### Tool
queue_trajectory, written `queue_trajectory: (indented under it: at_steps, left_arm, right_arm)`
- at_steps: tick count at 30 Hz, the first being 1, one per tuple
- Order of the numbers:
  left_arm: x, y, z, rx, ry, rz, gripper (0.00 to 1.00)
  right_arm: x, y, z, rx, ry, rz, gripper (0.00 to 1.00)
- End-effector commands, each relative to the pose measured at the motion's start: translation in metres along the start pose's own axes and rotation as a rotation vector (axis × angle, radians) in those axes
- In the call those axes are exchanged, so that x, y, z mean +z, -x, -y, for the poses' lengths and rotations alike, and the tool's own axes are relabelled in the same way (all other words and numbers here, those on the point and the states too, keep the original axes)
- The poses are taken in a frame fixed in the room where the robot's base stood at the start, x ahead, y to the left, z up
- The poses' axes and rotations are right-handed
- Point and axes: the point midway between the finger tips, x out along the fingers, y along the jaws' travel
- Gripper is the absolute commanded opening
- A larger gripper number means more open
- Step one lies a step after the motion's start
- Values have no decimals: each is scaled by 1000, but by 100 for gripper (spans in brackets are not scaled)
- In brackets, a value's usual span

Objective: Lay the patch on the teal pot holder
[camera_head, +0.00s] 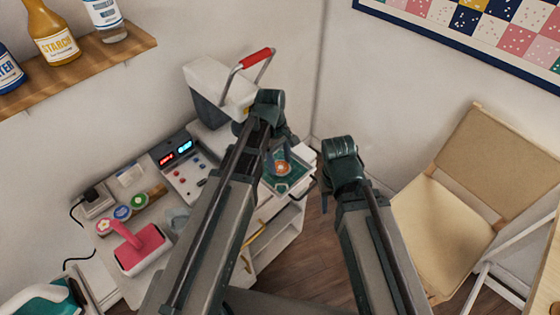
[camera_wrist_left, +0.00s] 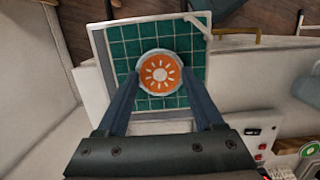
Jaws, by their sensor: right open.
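The teal pot holder (camera_head: 299,182) has a grid-quilted face and lies on a pale surface at the cabinet's far end; it fills the upper middle of the left wrist view (camera_wrist_left: 118,47). The patch (camera_head: 283,168) is a round orange disc with a pale sun and a grey rim. In the left wrist view the patch (camera_wrist_left: 160,73) is over the pot holder's middle, between the fingertips of my left gripper (camera_wrist_left: 161,82), which touch its sides. I cannot tell whether it rests on the cloth. My right gripper (camera_head: 327,183) is beside the cabinet, away from the patch, its fingers mostly hidden.
A grey-white machine with a red handle (camera_head: 257,58) stands behind my left arm. A chair (camera_head: 450,220) is at right. Floor shows between chair and cabinet.

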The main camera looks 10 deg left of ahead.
Motion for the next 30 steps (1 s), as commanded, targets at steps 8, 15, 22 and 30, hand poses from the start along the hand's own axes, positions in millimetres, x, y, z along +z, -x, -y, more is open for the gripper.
queue_trajectory:
  at_steps: [8, 15, 22, 30]
  left_arm:
    - [0, 0, 0, 0, 0, 0, 98]
    - [0, 2, 0, 0, 0, 0, 98]
    - [0, 16, 0, 0, 0, 0, 98]
    - [1, 52, 0, 0, 0, 0, 98]
  right_arm:
    - [0, 0, 0, 0, 0, 0, 50]
    - [0, 2, 0, 0, 0, 0, 50]
    - [1, 15, -2, 0, 0, 0, 50]
    - [3, 51, -5, 0, 0, 0, 50]
